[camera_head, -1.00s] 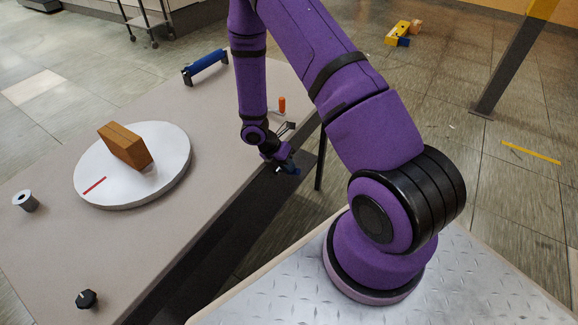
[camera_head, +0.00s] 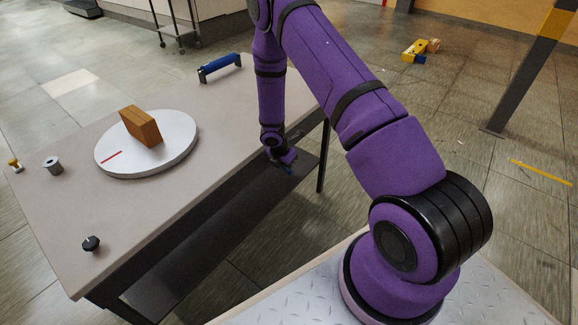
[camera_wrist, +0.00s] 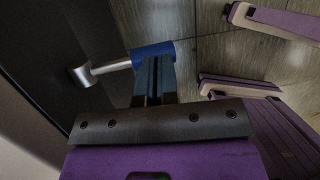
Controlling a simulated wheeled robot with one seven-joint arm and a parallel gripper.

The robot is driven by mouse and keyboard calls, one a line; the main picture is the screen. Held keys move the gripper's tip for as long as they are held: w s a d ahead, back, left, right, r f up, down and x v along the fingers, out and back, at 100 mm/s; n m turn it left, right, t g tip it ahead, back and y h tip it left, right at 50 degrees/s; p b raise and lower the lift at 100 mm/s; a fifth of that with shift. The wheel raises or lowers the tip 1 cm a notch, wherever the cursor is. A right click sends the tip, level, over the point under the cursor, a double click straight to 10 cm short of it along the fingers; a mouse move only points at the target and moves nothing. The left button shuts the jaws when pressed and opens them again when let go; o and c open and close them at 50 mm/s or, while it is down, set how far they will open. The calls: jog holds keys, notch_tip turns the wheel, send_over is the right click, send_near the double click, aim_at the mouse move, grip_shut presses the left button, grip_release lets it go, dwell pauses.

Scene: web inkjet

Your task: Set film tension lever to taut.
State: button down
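The film tension lever (camera_wrist: 112,66) shows in the wrist view as a metal rod with a blue grip (camera_wrist: 152,49), beside the dark side of the table. Its round metal end is at the left and its grip at the right. My gripper (camera_wrist: 155,62) has its two dark fingers close together, with only a thin slit between them. Their tips meet or overlap the blue grip, which runs across them. I cannot tell whether they hold it or only touch it. In the head view my gripper (camera_head: 288,164) hangs low at the table's near edge, with a small blue patch there.
The table (camera_head: 200,95) bears a white turntable (camera_head: 175,158) with a brown block (camera_head: 141,126), a blue handle (camera_head: 220,67), a black knob (camera_head: 91,243), a grey spool (camera_head: 53,165) and a brass knob (camera_head: 14,164). A dark shelf (camera_head: 200,245) lies under the tabletop.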

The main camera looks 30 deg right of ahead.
jog(key=shift+s+d+f, duration=0.1)
jog(key=shift+s+f, duration=0.05)
jog(key=shift+f, duration=0.35)
jog(key=shift+s+f, duration=0.15)
jog(key=shift+f, duration=1.2)
jog(key=shift+s+f, duration=0.1)
jog(key=shift+f, duration=0.15)
jog(key=shift+r, duration=0.1)
jog(key=s+a+r, duration=0.1)
jog(key=s+r, duration=0.6)
jog(key=r, duration=0.5)
jog(key=shift+s, duration=0.15)
